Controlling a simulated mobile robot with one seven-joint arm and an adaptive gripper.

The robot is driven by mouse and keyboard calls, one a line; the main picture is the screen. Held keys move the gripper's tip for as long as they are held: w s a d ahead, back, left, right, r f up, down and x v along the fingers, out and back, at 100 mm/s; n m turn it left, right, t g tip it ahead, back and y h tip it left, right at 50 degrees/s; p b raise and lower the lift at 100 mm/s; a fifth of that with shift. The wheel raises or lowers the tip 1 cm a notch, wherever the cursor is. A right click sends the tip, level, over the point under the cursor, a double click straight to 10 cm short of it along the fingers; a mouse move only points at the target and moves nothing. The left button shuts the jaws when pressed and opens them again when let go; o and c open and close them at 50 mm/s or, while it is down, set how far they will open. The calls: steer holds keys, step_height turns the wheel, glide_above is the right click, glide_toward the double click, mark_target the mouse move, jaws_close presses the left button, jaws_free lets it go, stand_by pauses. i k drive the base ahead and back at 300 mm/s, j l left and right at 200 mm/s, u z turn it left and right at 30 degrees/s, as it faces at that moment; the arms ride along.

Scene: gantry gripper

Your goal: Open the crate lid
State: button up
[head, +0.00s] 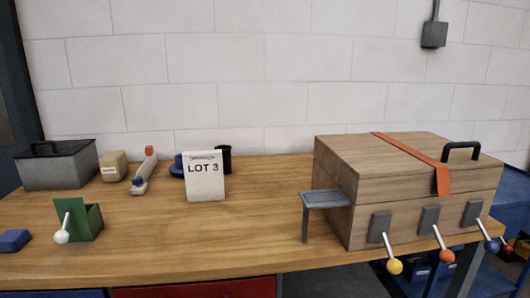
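The wooden crate (365,225) stands on the right end of the workbench in the head view. Its lid (350,152) is down, with a seam running around the sides below it. A black handle (462,146) sits on the lid's right part. An orange strap (410,149) crosses the lid top and hangs over the front upper edge. Levers with a yellow knob (395,267), an orange knob (447,256) and a blue knob (491,246) come from grey plates on the crate's front. My gripper is not in view.
A blue-grey ledge (325,199) juts out at the crate's left side. A LOT 3 sign (205,178), a black cup (224,158), a green holder (84,222), a grey box (58,168) and a blue block (13,240) stand further left. The bench middle is clear.

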mark_target(372, 167)
steer(key=z, duration=0.55)
steer(key=j+z, duration=0.15)
steer(key=z, duration=0.2)
steer(key=i+j+z, duration=0.1)
steer(key=z, duration=0.3)
steer(key=j+z, duration=0.35)
steer(key=i+j, duration=0.1)
steer(key=j, duration=0.55)
steer(key=i, duration=0.95)
